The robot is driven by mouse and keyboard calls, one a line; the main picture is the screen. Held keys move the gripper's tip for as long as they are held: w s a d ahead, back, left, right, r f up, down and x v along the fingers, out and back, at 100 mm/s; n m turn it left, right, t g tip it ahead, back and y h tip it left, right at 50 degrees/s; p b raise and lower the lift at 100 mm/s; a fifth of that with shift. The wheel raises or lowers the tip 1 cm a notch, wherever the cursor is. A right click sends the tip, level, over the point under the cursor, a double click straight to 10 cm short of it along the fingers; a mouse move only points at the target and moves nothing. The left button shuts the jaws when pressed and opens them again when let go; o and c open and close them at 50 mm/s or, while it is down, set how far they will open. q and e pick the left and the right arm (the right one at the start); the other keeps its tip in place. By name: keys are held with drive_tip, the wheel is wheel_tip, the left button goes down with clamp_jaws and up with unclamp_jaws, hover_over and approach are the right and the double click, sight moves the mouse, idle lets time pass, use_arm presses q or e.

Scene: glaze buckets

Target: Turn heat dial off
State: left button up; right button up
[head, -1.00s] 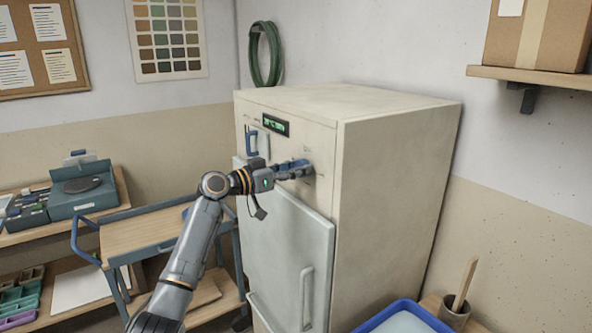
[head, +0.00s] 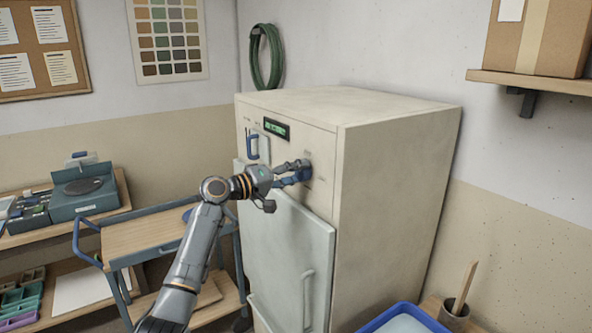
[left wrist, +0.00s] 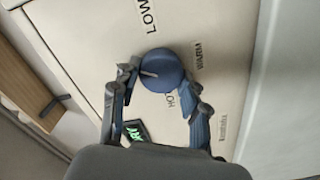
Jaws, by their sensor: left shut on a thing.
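The blue round heat dial (head: 307,171) is on the upper front panel of the cream kiln-like cabinet (head: 400,170). It shows large in the left wrist view (left wrist: 163,70), with a white pointer line aimed left in that picture, toward one finger. The labels LOW, WARM and HOT stand around it; the panel left of the dial is partly hidden by that finger. My left gripper (head: 303,172) is shut on the dial, one finger on either side of it, as the left wrist view (left wrist: 164,82) also shows. My right gripper is not in view.
A green-lit display (head: 277,130) and a blue handle-like part (head: 252,146) are on the panel left of the dial. The pale door (head: 290,250) is below. A trolley (head: 145,235) stands left; a blue tub (head: 402,318) is at lower right.

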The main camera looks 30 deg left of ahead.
use_arm(q)
drive_tip(key=n+p, duration=0.2)
drive_tip(key=n, duration=0.2)
drive_tip(key=shift+n+p, duration=0.5)
drive_tip(key=shift+n, duration=0.5)
drive_tip(key=shift+f+n, duration=0.1)
drive_tip(key=shift+n, duration=0.2)
drive_tip(key=o, duration=1.1)
drive_tip(key=shift+s+a, duration=0.1)
drive_tip(key=v, duration=1.1)
drive_tip(key=shift+s+a, duration=0.1)
drive_tip(key=shift+s, duration=0.3)
